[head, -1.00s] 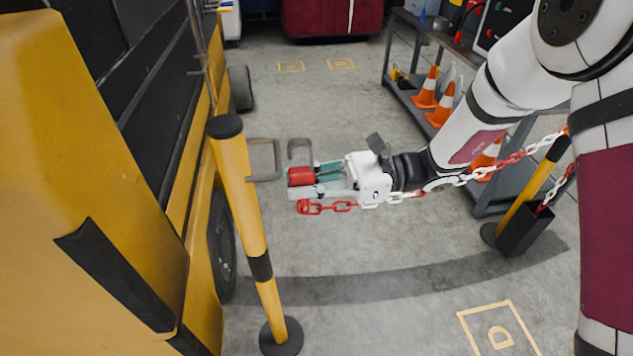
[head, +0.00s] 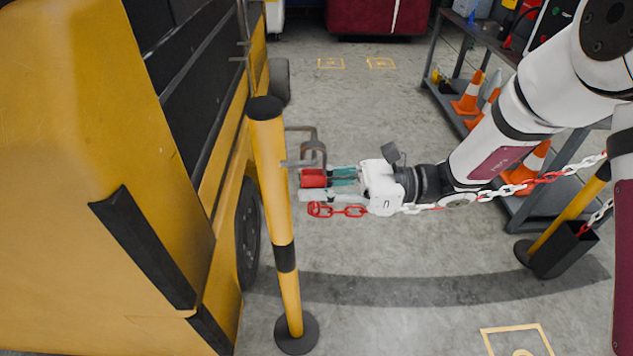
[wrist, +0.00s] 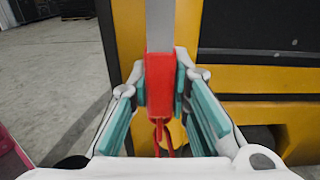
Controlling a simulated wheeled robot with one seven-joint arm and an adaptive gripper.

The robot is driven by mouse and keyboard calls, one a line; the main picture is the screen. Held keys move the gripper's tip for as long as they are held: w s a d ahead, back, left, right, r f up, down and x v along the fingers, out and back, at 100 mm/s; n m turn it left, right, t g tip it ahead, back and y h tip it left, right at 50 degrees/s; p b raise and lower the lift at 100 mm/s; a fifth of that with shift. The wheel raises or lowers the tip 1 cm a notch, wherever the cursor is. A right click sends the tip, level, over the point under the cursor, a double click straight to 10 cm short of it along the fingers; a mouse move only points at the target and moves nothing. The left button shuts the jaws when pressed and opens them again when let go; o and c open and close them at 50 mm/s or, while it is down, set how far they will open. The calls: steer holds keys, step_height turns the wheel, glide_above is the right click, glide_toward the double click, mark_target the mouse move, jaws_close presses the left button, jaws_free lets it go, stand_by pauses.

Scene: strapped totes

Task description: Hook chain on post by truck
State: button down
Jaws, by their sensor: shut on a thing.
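The yellow and black post (head: 272,190) stands upright on a dark round base beside the yellow truck (head: 160,250). A grey loop-shaped bracket (head: 298,128) sticks out to the right near the post's top. My gripper (head: 318,183) is shut on the red handle (head: 311,178) of a grey hook (head: 313,147), right of the post. The hook overlaps the bracket in the head view; I cannot tell whether they touch. The red and white chain (head: 345,211) hangs below the gripper.
The chain's other end runs to a second tilted yellow and black post (head: 568,215) at the right. A grey shelf cart (head: 540,205) with orange cones (head: 525,172) stands behind my arm. The concrete floor between post and cart is clear.

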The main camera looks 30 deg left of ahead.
stand_by(0.3)
steer(key=c, duration=1.4)
jaws_free()
steer(key=v, duration=1.2)
steer(key=shift+f, duration=0.1)
